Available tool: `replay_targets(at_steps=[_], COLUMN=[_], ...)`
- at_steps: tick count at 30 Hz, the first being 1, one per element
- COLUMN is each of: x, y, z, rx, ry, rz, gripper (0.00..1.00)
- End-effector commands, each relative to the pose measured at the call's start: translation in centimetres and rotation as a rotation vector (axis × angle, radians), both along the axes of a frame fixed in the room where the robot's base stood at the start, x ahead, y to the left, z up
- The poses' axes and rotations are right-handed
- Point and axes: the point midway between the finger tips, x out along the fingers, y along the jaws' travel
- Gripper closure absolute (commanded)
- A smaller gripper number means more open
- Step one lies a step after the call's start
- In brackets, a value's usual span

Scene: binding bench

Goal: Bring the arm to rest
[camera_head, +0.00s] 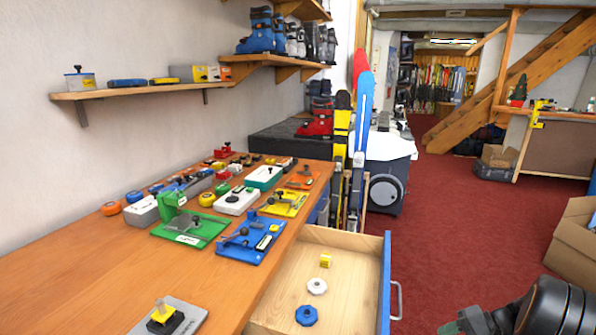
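The drawer stands pulled out, holding a yellow block (326,261), a white knob (316,286) and a blue knob (306,315). The wooden bench (90,275) bears several coloured fixtures. A cardboard box (572,240) stands at right. Red carpet (460,230) between is clear.

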Motion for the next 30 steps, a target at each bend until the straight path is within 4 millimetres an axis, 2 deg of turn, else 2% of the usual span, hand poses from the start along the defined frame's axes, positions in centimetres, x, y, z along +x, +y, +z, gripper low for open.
replay_targets(at_steps=[1,5,8,12,18,24,27,30], x=[-0.6,-2.4,-3.8,-5.7,-7.9,-9.0,-9.1,-9.1], y=[1.5,4.8,7.6,11.4,16.1,19.7,20.7,21.2], z=[2.5,6.4,10.6,17.2,25.0,30.7,32.2,32.6], rx=[-0.078,-0.304,-0.5,-0.756,-0.969,-1.02,-1.025,-1.024], ry=[0.049,0.142,0.145,0.049,-0.176,-0.356,-0.406,-0.421], rz=[0.026,0.092,0.16,0.271,0.44,0.538,0.557,0.571], gripper=[0.67,0.67,0.67,0.67,0.67,0.67,0.67,0.67])
